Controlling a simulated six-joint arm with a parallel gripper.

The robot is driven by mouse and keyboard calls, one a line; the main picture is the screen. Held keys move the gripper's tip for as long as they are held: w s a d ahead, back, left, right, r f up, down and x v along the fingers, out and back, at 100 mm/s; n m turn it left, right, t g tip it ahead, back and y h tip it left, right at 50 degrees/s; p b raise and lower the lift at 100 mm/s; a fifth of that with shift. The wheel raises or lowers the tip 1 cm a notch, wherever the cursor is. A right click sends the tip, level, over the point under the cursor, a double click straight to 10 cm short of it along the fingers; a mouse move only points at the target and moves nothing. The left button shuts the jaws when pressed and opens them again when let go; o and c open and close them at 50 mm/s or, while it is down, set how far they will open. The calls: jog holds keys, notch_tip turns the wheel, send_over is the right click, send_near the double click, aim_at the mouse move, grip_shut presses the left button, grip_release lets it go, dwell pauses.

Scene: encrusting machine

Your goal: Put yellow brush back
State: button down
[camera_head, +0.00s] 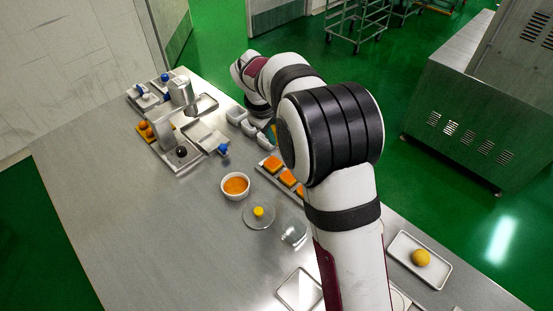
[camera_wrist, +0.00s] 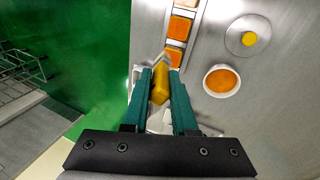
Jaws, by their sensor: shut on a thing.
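The yellow brush (camera_wrist: 160,84) shows in the wrist view as a yellow block between the two teal fingers of my gripper (camera_wrist: 160,76). My gripper is shut on it. A pale container (camera_wrist: 153,122) shows partly between the fingers, beyond the brush; I cannot tell whether the brush touches it. In the head view my arm covers most of the gripper.
A tray of orange pieces (camera_head: 270,164), a bowl of orange filling (camera_head: 235,185) and a round lid with a yellow knob (camera_head: 259,213) stand nearby. The machine (camera_head: 181,92) is at the left. A tray with a yellow ball (camera_head: 421,258) is at the right. The table's front left is clear.

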jog(key=s+d+m+g+y, duration=0.1)
jog(key=s+d+g, duration=0.1)
jog(key=s+d, duration=0.7)
jog(key=s+d+m+g+y, duration=0.1)
jog(key=s+d+m, duration=0.1)
jog(key=s+d, duration=0.65)
jog(key=shift+w+a+f, duration=0.1)
jog(key=shift+a+f, duration=1.65)
jog(key=shift+a, duration=0.4)
jog(key=shift+w+a+f, duration=0.15)
jog(key=shift+a+f, duration=1.6)
jog(key=shift+a, duration=0.4)
jog(key=shift+w+a+f, duration=0.1)
jog(key=shift+a+f, duration=1.65)
jog(key=shift+a, duration=0.4)
jog(key=c, duration=0.7)
grip_release()
jog(key=shift+f, duration=0.1)
